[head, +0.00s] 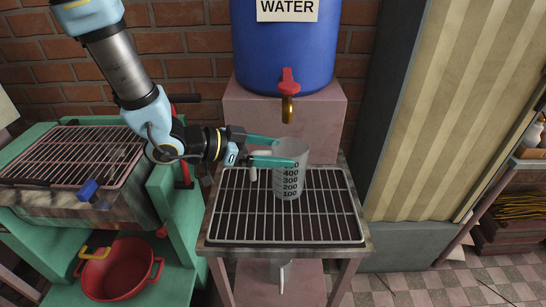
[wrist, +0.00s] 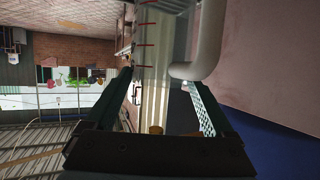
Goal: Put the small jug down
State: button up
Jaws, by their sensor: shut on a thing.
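The small jug (head: 289,172) is a translucent grey measuring jug with black number marks. In the head view it stands upright over the wire grate (head: 234,207) of the small table under the tap. I cannot tell whether its base touches the grate. My gripper (head: 278,150) comes from the left, with its green fingers shut on the upper part of the jug. In the wrist view the jug (wrist: 165,65) is between the fingers, with its handle (wrist: 208,45) on the right.
A blue water barrel (head: 285,45) with a red-handled tap (head: 288,85) stands on a pink block (head: 240,120) behind the jug. A green stand with another grate (head: 75,155) is at left, with a red pot (head: 117,270) below. The front of the grate is clear.

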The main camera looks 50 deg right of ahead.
aim_at(277, 170)
jog(key=shift+w+a+f+p, duration=0.15)
jog(key=shift+f+p, duration=0.15)
jog(key=shift+f, duration=1.25)
jog(key=shift+f, duration=0.15)
jog(key=o, duration=1.6)
jog(key=shift+c, duration=0.2)
